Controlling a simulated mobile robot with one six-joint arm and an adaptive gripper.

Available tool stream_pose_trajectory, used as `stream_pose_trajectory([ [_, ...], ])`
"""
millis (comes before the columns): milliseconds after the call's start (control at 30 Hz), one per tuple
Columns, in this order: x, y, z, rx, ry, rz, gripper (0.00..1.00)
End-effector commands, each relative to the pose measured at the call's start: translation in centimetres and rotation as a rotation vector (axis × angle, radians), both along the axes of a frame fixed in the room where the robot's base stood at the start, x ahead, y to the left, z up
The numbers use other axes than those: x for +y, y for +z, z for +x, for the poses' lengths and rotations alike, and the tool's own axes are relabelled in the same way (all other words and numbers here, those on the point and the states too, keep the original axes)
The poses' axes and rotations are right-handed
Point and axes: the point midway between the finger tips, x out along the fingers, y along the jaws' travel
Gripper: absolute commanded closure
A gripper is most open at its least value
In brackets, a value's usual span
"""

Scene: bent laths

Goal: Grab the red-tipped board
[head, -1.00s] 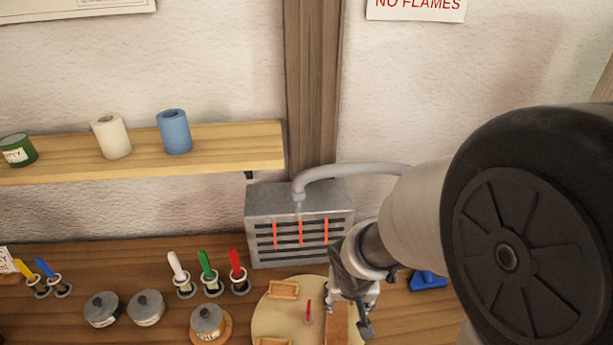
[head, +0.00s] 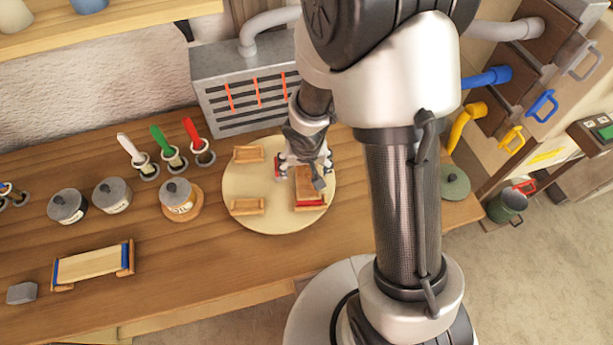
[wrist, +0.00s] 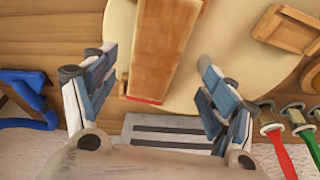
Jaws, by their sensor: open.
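The red-tipped board (head: 308,182) is a reddish-brown plank on the right part of the round pale disc (head: 237,210), with red at its front end. In the wrist view the board (wrist: 160,48) runs up out of frame, and a thin red edge shows at its lower end. My gripper (head: 303,170) is over the board's rear part in the head view and hides some of it. In the wrist view my gripper (wrist: 157,72) is open, with one blue-padded finger on each side of the board and visible gaps. I cannot tell its height above the board.
Two empty wooden holders (head: 248,154) are on the disc's left side. A slotted metal heater (head: 245,95) with glowing orange bars stands behind. Lidded pots (head: 180,197) and coloured handles (head: 195,130) stand left. A blue-ended board (head: 92,264) lies front left. A blue object (wrist: 30,100) shows beside my gripper.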

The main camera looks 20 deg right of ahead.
Motion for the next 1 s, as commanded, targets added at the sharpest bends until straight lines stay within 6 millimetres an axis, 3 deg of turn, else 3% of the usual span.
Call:
stream_pose_trajectory([
  [400,-1.0,-4.8,1.7,0.000,0.001,0.000,0.22],
  [700,-1.0,-4.8,1.8,-0.001,0.000,0.000,0.23],
  [1000,-1.0,-4.8,1.8,-0.001,0.001,0.000,0.43],
])
